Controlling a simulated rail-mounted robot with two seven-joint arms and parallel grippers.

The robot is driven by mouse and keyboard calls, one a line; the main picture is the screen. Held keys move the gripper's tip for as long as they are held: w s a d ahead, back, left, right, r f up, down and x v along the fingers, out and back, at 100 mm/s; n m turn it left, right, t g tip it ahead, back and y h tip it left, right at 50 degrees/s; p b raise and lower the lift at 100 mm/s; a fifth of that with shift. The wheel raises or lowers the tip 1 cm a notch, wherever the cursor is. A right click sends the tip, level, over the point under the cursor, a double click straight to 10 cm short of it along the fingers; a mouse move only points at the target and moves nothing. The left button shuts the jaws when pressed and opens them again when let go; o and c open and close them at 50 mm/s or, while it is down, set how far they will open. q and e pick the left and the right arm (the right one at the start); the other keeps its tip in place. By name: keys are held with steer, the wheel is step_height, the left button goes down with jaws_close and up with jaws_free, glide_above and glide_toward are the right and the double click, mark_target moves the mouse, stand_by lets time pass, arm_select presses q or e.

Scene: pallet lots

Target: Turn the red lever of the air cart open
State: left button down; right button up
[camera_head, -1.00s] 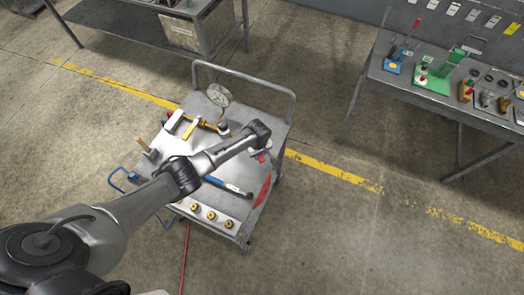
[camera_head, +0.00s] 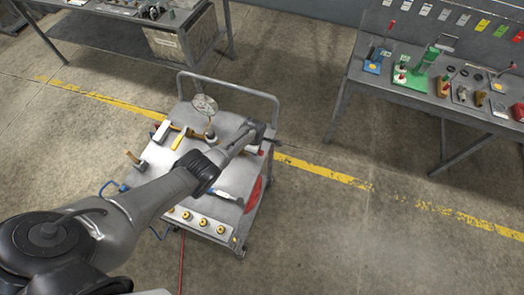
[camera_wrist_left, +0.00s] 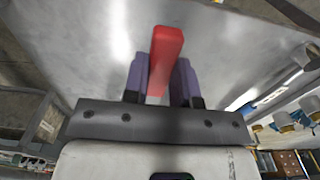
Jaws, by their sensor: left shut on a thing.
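The air cart (camera_head: 232,122) stands in the middle of the head view, with a gauge and several handles on its grey top. My left gripper (camera_wrist_left: 160,85) is over the right part of the cart top, its arm reaching across from the lower left. In the left wrist view the red lever (camera_wrist_left: 167,50) lies between its two purple fingers, and they are shut on it. The lever's far end sticks out past the fingertips. My right gripper is not in view.
The cart also carries a round gauge (camera_head: 204,104), white (camera_head: 161,130) and yellow (camera_head: 183,137) handles, a brown handle (camera_head: 133,157) and brass fittings (camera_head: 202,222). A bench with tools (camera_head: 420,95) stands at the right, another table at the back left. Floor right of the cart is clear.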

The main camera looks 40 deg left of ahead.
arm_select(q)
steer(key=shift+w+a, duration=0.1)
stand_by(0.4)
steer(key=c, duration=1.1)
jaws_free()
steer(key=shift+a, duration=0.1)
steer(key=shift+o, duration=0.9)
steer(key=shift+r, duration=0.1)
steer(key=shift+r+p, duration=0.25)
steer(key=shift+p, duration=0.05)
step_height(320, 180, up, 6)
steer(key=p, duration=0.3)
step_height(320, 180, up, 7)
steer(key=p, duration=0.2)
